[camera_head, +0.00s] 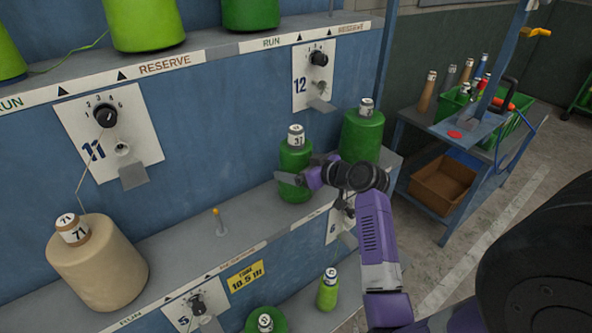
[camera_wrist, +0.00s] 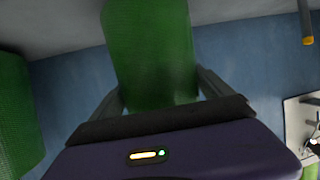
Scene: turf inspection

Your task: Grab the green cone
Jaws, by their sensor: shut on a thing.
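A green cone (camera_head: 295,160) with a white-labelled tip stands on the middle shelf (camera_head: 170,272) of the blue machine. My gripper (camera_head: 290,180) reaches it from the right and is shut around its body. In the wrist view the green cone (camera_wrist: 150,50) fills the space between my two fingers (camera_wrist: 160,98), one on each side of it. Part of the cone's right side is hidden behind my wrist. Whether its base touches the shelf is hard to tell.
Another green cone (camera_head: 362,136) stands close on the right. A beige cone (camera_head: 98,265) marked 71 stands at the left, and a thin post (camera_head: 220,224) between. A small green cone (camera_head: 327,294) is below. A cart (camera_head: 470,128) with a green crate (camera_head: 505,128) stands at the right.

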